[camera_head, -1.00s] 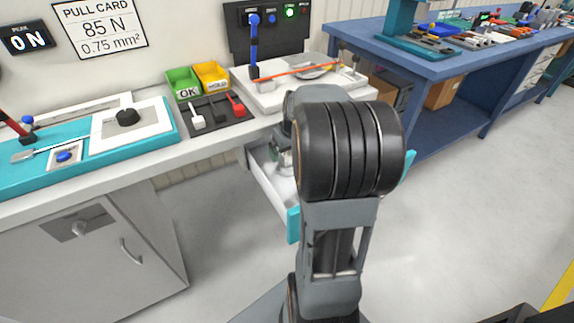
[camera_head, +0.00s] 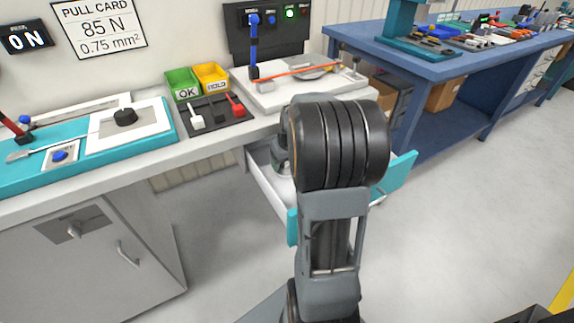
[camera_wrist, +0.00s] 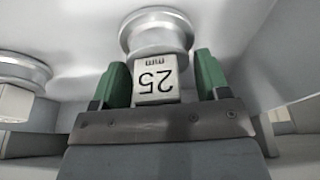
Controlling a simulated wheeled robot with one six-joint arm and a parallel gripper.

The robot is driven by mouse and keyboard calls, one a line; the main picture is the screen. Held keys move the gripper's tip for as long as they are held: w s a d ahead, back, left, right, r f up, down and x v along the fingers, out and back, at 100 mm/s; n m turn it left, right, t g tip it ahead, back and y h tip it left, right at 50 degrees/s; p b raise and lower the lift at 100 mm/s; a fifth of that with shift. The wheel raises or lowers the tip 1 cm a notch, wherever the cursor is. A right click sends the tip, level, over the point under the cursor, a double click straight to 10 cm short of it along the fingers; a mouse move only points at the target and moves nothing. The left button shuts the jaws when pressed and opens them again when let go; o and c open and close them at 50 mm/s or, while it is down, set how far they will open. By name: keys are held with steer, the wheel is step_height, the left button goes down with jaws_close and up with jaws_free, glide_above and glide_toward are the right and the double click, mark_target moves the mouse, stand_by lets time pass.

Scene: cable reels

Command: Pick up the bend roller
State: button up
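In the wrist view a silver flanged bend roller (camera_wrist: 157,32) has a white block marked "25 mm" (camera_wrist: 155,82) on its near side. My gripper (camera_wrist: 162,68) has its green fingers on either side of that block. The fingers are apart, with a gap visible at least on the right side of the block. A second silver roller (camera_wrist: 20,72) stands to the left, partly cut off by the frame edge. In the head view my arm hides most of the gripper and the rollers, inside the pulled-out drawer (camera_head: 292,225).
The drawer's pale walls (camera_wrist: 255,35) are close around my gripper. Above it is the bench with a green bin (camera_head: 182,84), a yellow bin (camera_head: 211,77) and a white fixture (camera_head: 262,98). A blue table (camera_head: 440,68) stands at the right. The floor in front is clear.

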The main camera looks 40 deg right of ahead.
steer(key=c, duration=0.5)
steer(key=shift+r, duration=0.15)
steer(key=shift+r, duration=0.2)
steer(key=v, duration=0.2)
steer(key=p+v, duration=0.1)
steer(key=shift+w+r, duration=0.15)
steer(key=shift+w, duration=0.1)
steer(key=s+a+r+p, duration=0.2)
steer(key=s+a+r, duration=0.2)
steer(key=s+r, duration=0.5)
steer(key=shift+s+p, duration=0.35)
steer(key=shift+s, duration=1.75)
steer(key=shift+d, duration=0.1)
